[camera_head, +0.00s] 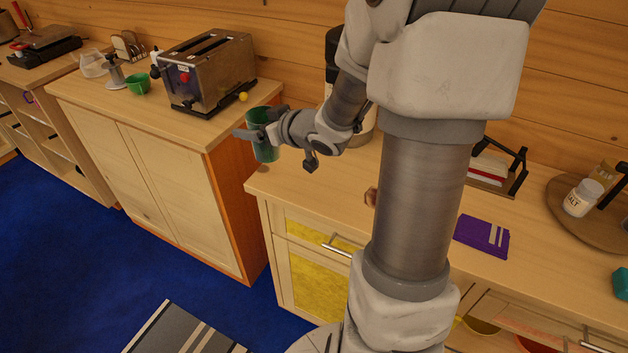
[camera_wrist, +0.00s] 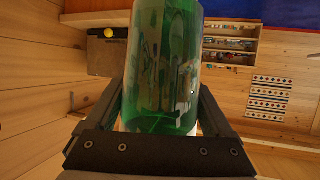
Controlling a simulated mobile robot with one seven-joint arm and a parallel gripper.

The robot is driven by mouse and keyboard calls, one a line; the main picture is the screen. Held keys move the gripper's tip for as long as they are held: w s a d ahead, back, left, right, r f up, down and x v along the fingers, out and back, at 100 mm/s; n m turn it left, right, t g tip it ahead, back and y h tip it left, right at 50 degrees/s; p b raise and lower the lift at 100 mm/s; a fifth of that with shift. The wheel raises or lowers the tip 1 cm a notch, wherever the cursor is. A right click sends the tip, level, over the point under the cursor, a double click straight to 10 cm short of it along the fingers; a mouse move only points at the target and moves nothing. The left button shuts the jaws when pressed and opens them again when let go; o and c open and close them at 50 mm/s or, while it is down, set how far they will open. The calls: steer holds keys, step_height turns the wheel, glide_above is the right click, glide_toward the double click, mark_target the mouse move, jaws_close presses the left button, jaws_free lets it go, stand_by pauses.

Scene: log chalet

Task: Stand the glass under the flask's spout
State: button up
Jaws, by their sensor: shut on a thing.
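The green see-through glass (camera_head: 266,150) is held in my gripper (camera_head: 256,125), which is shut around its side. In the head view it looks upright, near the left end of the right-hand counter. In the wrist view the glass (camera_wrist: 160,70) fills the space between the two fingers (camera_wrist: 160,115). A tall vessel with a dark top (camera_head: 331,50) and a pale body stands behind my arm, to the right of the glass. It looks like the flask. My arm hides most of it, and I cannot see its spout.
The right-hand counter (camera_head: 262,184) has a purple cloth (camera_head: 482,236), a rack (camera_head: 496,172) and a turntable (camera_head: 587,212) with a salt jar.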

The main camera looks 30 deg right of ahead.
steer(key=s+d+b, duration=0.1)
steer(key=s+d, duration=0.2)
steer(key=d, duration=0.4)
steer(key=s+d+f+m+h+b, duration=0.1)
steer(key=s+d, duration=0.2)
steer(key=d, duration=0.4)
steer(key=s+d+b, duration=0.1)
steer(key=s+d, duration=0.2)
steer(key=d, duration=0.4)
steer(key=shift+w+a+f+b, duration=1.25)
steer(key=shift+a+f, duration=0.25)
steer(key=shift+f, duration=0.3)
steer(key=shift+w+a+f+b, duration=1.25)
steer(key=shift+a+f, duration=0.2)
steer(key=shift+f, duration=0.4)
steer(key=shift+w+a+f+b, duration=1.25)
steer(key=shift+a+f, duration=0.25)
steer(key=shift+f, duration=0.3)
